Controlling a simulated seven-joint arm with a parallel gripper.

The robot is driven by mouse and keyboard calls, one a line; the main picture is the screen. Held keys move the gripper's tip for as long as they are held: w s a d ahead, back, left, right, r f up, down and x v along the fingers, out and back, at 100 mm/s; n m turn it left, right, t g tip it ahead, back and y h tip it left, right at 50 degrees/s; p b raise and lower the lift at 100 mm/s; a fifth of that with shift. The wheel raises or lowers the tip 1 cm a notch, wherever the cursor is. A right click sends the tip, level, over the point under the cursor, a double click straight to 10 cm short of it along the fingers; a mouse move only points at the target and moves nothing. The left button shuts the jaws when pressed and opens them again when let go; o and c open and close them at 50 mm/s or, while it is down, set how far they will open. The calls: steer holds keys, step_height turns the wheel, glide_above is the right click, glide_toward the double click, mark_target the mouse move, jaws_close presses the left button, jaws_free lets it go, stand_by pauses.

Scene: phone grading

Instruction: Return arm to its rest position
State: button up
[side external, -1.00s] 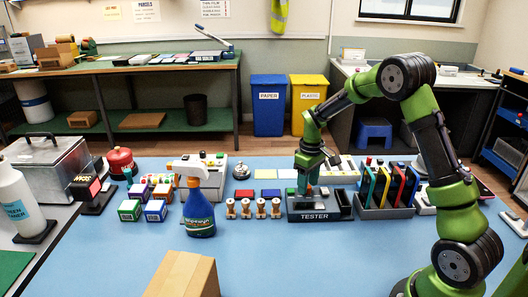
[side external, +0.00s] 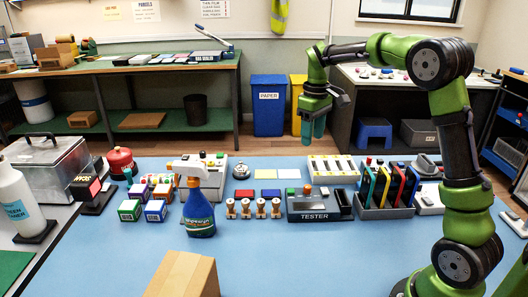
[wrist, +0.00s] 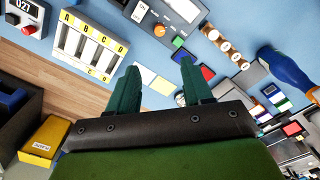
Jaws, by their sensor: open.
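My gripper (side external: 313,128) hangs in the air above the back edge of the blue table (side external: 280,262), fingers pointing down. In the wrist view the two green fingers (wrist: 157,90) are apart with nothing between them. The tester (side external: 313,207), a dark box with an orange knob, sits on the table below and in front of the gripper. It also shows at the top of the wrist view (wrist: 176,12).
A white tray with slots (side external: 333,169) lies behind the tester. A rack of coloured upright items (side external: 390,188) stands to its right. Wooden stamps (side external: 253,209), a blue spray bottle (side external: 198,212) and a cardboard box (side external: 183,277) stand left. The table's front middle is clear.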

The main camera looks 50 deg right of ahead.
steer(key=s+a+r+m+t+y, duration=0.2)
steer(key=s+a+t, duration=0.5)
steer(key=s+a, duration=1.1)
steer(key=shift+s+r+m, duration=0.4)
steer(key=shift+r+m, duration=0.25)
steer(key=shift+m, duration=0.55)
